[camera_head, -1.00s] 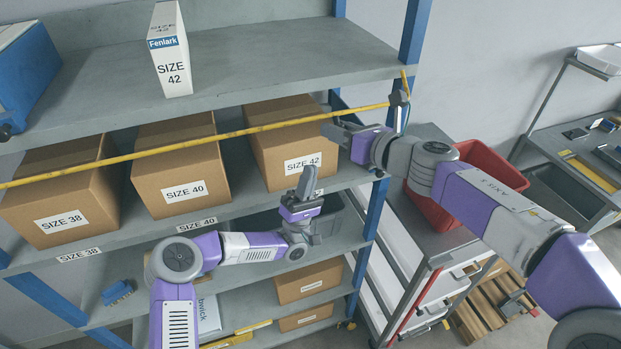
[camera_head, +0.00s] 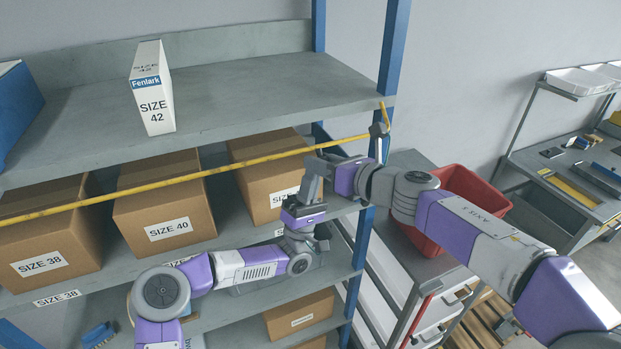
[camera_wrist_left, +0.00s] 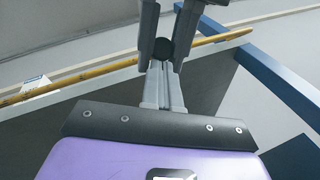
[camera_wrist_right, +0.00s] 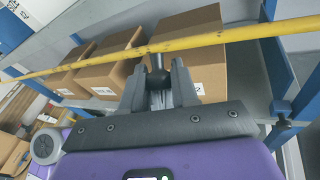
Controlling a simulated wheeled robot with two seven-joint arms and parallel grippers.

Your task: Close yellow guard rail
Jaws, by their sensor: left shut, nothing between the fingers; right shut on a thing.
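The yellow guard rail (camera_head: 200,174) runs across the front of the box shelf, its right end by a dark bracket (camera_head: 379,130) on the right blue post. It crosses both wrist views, left (camera_wrist_left: 110,68) and right (camera_wrist_right: 225,36). My right gripper (camera_wrist_right: 160,75) is shut on a dark round knob with a stem (camera_wrist_right: 158,62) just under the rail. My left gripper (camera_head: 313,165) is shut and empty, pointing up near the rail's right part. It partly hides my right gripper's tips in the head view. A dark round knob (camera_wrist_left: 163,48) shows by its fingers in the left wrist view.
Cartons marked SIZE 38 (camera_head: 45,240), SIZE 40 (camera_head: 165,205) and SIZE 42 (camera_head: 265,180) stand behind the rail. A white SIZE 42 box (camera_head: 152,95) stands on the top shelf. A red bin (camera_head: 455,205) sits on a cabinet at right.

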